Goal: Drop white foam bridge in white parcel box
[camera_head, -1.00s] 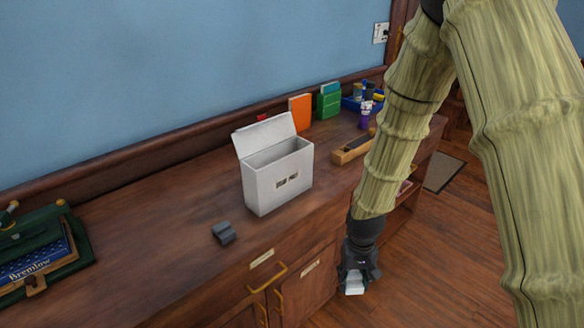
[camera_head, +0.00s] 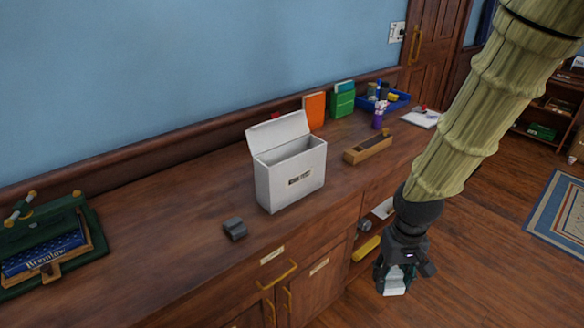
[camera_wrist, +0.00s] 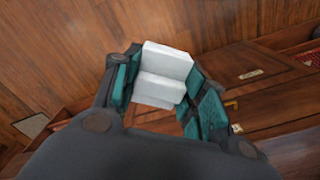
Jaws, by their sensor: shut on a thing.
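The white foam bridge (camera_wrist: 162,75) is held between the two fingers of my gripper (camera_wrist: 158,100) in the wrist view. In the head view my gripper (camera_head: 398,275) hangs at the lower right, in front of the cabinet and over the floor, with the foam bridge (camera_head: 394,286) at its tip. The white parcel box (camera_head: 290,180) stands upright on the wooden cabinet top, to the left of and beyond my gripper. Its lid is raised at the back and its top is open. Its bottom inside is hidden.
A small dark grey block (camera_head: 235,229) lies in front of the box. A wooden tray (camera_head: 368,148), green box (camera_head: 341,101), orange book (camera_head: 314,109) and blue bin (camera_head: 389,101) stand farther right. A green press-like object (camera_head: 45,245) is at the left. Brass handles (camera_head: 279,275) project from the cabinet front.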

